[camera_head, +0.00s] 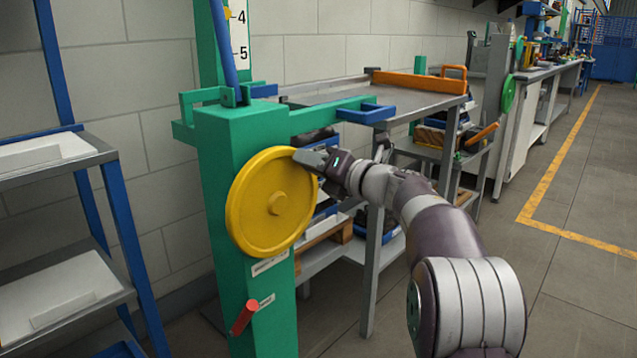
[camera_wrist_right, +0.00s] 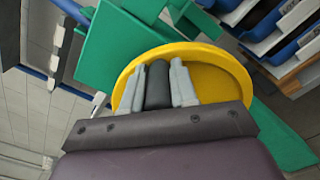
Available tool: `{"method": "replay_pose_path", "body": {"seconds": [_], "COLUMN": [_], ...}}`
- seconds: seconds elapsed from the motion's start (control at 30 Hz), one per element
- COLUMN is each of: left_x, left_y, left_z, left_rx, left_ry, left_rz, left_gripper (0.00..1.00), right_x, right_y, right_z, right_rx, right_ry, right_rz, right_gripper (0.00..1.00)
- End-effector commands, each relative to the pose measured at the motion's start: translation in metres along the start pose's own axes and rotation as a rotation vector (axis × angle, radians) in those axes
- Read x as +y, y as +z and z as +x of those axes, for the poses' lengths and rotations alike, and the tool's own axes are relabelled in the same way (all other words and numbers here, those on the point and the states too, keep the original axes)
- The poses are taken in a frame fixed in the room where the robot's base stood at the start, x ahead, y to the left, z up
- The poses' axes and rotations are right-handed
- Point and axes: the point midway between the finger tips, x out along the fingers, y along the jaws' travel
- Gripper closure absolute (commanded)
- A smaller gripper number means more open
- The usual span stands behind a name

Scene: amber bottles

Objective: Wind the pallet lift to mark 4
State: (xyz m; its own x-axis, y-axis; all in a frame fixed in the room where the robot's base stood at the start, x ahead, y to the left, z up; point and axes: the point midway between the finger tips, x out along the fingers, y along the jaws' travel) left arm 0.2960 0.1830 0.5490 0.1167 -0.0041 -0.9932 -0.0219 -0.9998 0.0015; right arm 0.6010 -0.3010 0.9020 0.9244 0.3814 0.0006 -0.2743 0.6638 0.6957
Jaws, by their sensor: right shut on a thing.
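The pallet lift is a green post (camera_head: 225,160) with a round yellow handwheel (camera_head: 262,215) on its front. My right gripper (camera_head: 312,160) is at the wheel's upper right rim. The right wrist view shows its two grey fingers (camera_wrist_right: 158,88) shut on the wheel's dark handle (camera_wrist_right: 158,82). The yellow wheel (camera_wrist_right: 215,75) lies behind them. A white scale (camera_head: 238,42) above the post shows marks 4 and 5. A small orange piece (camera_head: 227,13) shows beside mark 4, partly hidden by a blue bar (camera_head: 222,50). My left gripper is out of view.
A red lever (camera_head: 244,317) sticks out low on the post. A grey shelf rack (camera_head: 60,160) stands at left. A metal table (camera_head: 350,100) with an orange-handled thing (camera_head: 420,82) stands behind the lift. The floor (camera_head: 560,290) at right is clear.

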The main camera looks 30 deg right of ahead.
Motion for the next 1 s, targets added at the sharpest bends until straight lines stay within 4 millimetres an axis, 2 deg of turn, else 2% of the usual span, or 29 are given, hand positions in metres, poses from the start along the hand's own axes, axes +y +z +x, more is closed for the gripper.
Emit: {"method": "replay_pose_path", "body": {"seconds": [0.03, 0.1, 0.5, 1.0], "left_x": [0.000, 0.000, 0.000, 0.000], "left_y": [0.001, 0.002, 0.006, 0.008], "left_z": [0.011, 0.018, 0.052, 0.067], "left_rx": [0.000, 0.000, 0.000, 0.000], "left_ry": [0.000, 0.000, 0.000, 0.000], "left_rz": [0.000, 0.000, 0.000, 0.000], "left_gripper": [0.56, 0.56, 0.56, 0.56], "right_x": [0.002, 0.008, 0.035, 0.047], "right_y": [-0.005, -0.008, -0.021, -0.029], "right_z": [0.000, 0.000, 0.000, 0.001], "right_rx": [0.000, 0.001, 0.003, 0.007], "right_ry": [0.004, 0.004, 0.004, 0.002], "right_rz": [-0.043, -0.107, -0.417, -0.568], "right_gripper": [1.00, 1.00, 1.00, 1.00]}}
